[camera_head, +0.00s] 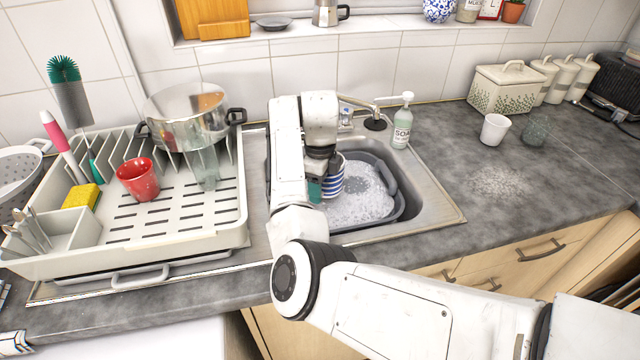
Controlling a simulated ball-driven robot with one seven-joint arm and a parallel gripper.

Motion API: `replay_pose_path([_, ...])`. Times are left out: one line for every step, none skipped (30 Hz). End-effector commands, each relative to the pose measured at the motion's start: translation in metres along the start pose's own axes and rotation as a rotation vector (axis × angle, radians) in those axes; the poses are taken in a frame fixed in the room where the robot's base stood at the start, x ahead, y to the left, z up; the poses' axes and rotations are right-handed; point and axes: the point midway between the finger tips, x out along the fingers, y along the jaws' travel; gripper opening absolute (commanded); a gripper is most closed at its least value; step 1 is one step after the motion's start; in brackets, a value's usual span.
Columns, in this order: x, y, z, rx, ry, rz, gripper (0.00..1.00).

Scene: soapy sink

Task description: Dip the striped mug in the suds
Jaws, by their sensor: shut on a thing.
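The striped mug (334,177), blue and white, is at the left side of the grey basin, low at the suds. My gripper (318,178) is above the sink and shut on the mug; my arm hides its left part and most of the fingers. White suds (362,198) fill the grey basin (388,178), which sits in the steel sink (433,203). I cannot tell how deep the mug's lower part sits in the suds.
Left of the sink stands a dish rack (232,212) with a steel pot (190,115), a red mug (139,179) and a glass (204,166). A soap bottle (401,128) and tap (375,122) are behind the basin. A white cup (494,130) stands on the right counter.

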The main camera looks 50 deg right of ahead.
Motion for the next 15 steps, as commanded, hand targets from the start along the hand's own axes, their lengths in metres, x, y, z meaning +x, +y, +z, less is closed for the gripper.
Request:
replay_pose_path([0.008, 0.0, 0.0, 0.0, 0.001, 0.0, 0.0])
replay_pose_path([0.011, 0.0, 0.0, 0.0, 0.001, 0.0, 0.0])
replay_pose_path([0.015, 0.0, 0.0, 0.0, 0.001, 0.0, 0.0])
replay_pose_path([0.018, 0.0, 0.0, 0.0, 0.0, 0.001, 0.0])
replay_pose_path([0.022, 0.0, 0.0, 0.0, 0.0, 0.001, 0.0])
replay_pose_path([0.026, 0.0, 0.0, 0.001, 0.0, 0.0, 0.0])
replay_pose_path([0.029, 0.0, 0.0, 0.001, 0.0, 0.0, 0.0])
replay_pose_path([0.032, 0.0, 0.0, 0.001, 0.0, 0.0, 0.0])
replay_pose_path([0.037, 0.0, 0.0, 0.0, 0.0, 0.0, 0.0])
replay_pose_path([0.04, 0.0, 0.0, 0.0, 0.0, 0.0, 0.0])
replay_pose_path([0.043, 0.0, 0.0, 0.0, 0.0, 0.0, 0.0])
replay_pose_path([0.048, 0.0, 0.0, 0.0, 0.001, 0.0, 0.0])
replay_pose_path([0.051, 0.0, 0.0, 0.0, 0.001, 0.0, 0.0])
replay_pose_path([0.054, 0.0, 0.0, 0.0, 0.001, 0.001, 0.0])
replay_pose_path([0.059, 0.0, 0.0, 0.0, 0.001, 0.0, 0.0])
